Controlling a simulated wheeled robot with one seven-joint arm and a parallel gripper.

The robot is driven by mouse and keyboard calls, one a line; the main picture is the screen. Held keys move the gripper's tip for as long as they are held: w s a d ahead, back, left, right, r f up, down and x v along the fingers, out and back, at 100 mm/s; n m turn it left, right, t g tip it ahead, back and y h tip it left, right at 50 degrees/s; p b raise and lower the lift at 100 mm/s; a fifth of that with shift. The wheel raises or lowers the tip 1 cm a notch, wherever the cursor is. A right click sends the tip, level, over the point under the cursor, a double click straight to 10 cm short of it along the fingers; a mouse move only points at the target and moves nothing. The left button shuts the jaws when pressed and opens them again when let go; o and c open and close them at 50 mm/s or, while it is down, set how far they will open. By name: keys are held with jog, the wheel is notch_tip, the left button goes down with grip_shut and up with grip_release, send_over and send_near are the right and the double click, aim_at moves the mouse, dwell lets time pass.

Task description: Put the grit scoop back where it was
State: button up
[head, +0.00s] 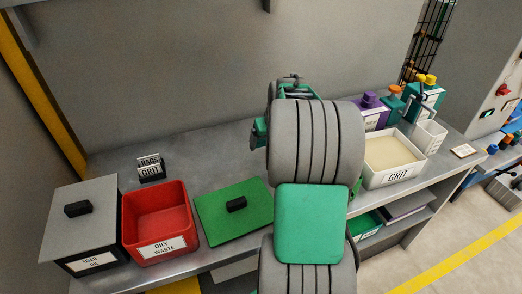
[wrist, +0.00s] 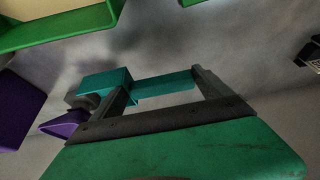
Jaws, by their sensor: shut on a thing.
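My gripper (wrist: 163,84) is shut on a teal piece, which I take to be the grit scoop (wrist: 166,88). A bar of it spans between the fingers, and a blocky teal part sticks out past the left finger. In the head view my arm hides most of the gripper and I cannot make out the scoop. The white tray labelled GRIT (head: 397,178), filled with pale grit, stands on the bench to the right of my arm. A small sign reading RAGS and GRIT (head: 151,168) stands at the back left of the bench.
A lidded grey USED OIL bin (head: 95,215), a red OILY WASTE bin (head: 158,215) and a green lid (head: 230,222) line the bench's left. Purple (head: 372,112) and teal (head: 428,96) bottles and a white container (head: 430,136) stand at the right. Bare bench shows around the sign.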

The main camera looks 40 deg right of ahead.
jog(key=w+f, duration=0.1)
jog(key=f, duration=0.1)
jog(key=w+f+p, duration=0.1)
jog(key=f, duration=0.1)
jog(key=w+a+f, duration=0.1)
jog(key=f, duration=0.1)
jog(key=shift+a, duration=0.1)
jog(key=shift+f, duration=0.45)
jog(key=o, duration=1.9)
jog(key=shift+s, duration=0.1)
jog(key=shift+r, duration=0.1)
jog(key=shift+r, duration=0.3)
jog(key=b+v, duration=0.1)
jog(key=v, duration=1)
jog(key=shift+s+r, duration=0.2)
jog(key=shift+r, duration=0.05)
